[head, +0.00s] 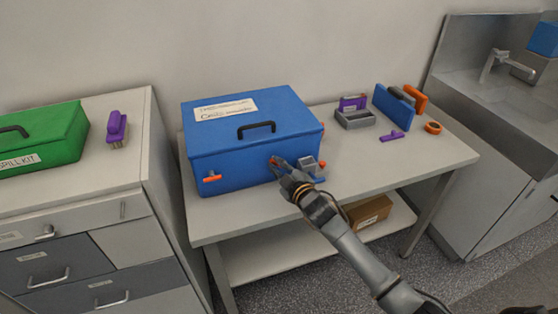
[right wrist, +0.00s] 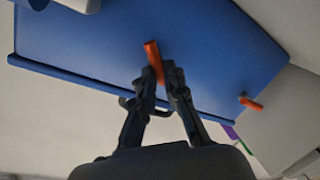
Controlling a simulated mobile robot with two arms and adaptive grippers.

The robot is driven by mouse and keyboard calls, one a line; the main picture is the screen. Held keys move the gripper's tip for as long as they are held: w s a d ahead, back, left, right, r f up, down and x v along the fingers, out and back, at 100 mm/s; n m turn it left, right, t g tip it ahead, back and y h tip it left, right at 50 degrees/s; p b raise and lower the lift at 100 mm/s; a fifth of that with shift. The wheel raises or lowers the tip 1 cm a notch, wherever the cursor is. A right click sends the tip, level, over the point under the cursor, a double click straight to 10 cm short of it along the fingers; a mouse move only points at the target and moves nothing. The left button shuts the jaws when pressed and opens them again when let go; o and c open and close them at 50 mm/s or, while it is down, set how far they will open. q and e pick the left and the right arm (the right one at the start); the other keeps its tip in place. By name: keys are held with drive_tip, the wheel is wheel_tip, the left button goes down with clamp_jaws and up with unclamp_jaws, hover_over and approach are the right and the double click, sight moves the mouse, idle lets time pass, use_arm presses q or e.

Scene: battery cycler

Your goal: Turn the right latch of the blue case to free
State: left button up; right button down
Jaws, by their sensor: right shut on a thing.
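The blue case (head: 240,155) stands closed on the table, with a black handle (head: 257,128) on its lid. Its right latch, a small orange bar, is at the front face by my right gripper (head: 280,164), which mostly covers it in the head view. In the right wrist view this latch (right wrist: 153,59) stands nearly upright in the picture, slightly tilted, between the fingertips of my right gripper (right wrist: 161,84), which is shut on it. The left latch (head: 212,178) is a horizontal orange bar; it also shows in the right wrist view (right wrist: 250,103). My left gripper is out of view.
A grey tray (head: 355,121), blue panel (head: 393,108) and orange ring (head: 433,127) stand further right. A green case (head: 45,145) is on the left cabinet.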

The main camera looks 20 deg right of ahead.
drive_tip(key=shift+a+f+n+h+p, duration=0.15)
drive_tip(key=shift+n+h+p, duration=0.2)
drive_tip(key=shift+n, duration=0.9)
drive_tip(key=shift+a+n+h+p, duration=0.1)
drive_tip(key=shift+n+h+p, duration=0.25)
drive_tip(key=shift+n, duration=0.95)
drive_tip(key=shift+a+f+n+h+p, duration=0.15)
drive_tip(key=shift+n+h+p, duration=0.2)
drive_tip(key=shift+n, duration=0.9)
drive_tip(key=c, duration=1.4)
unclamp_jaws()
drive_tip(key=s, duration=0.4)
drive_tip(key=s+r, duration=0.1)
drive_tip(key=s, duration=0.2)
drive_tip(key=s+r, duration=0.1)
drive_tip(key=s, duration=0.3)
drive_tip(key=shift+s+d+r, duration=0.15)
drive_tip(key=shift+s+d, duration=0.05)
drive_tip(key=shift+s, duration=0.15)
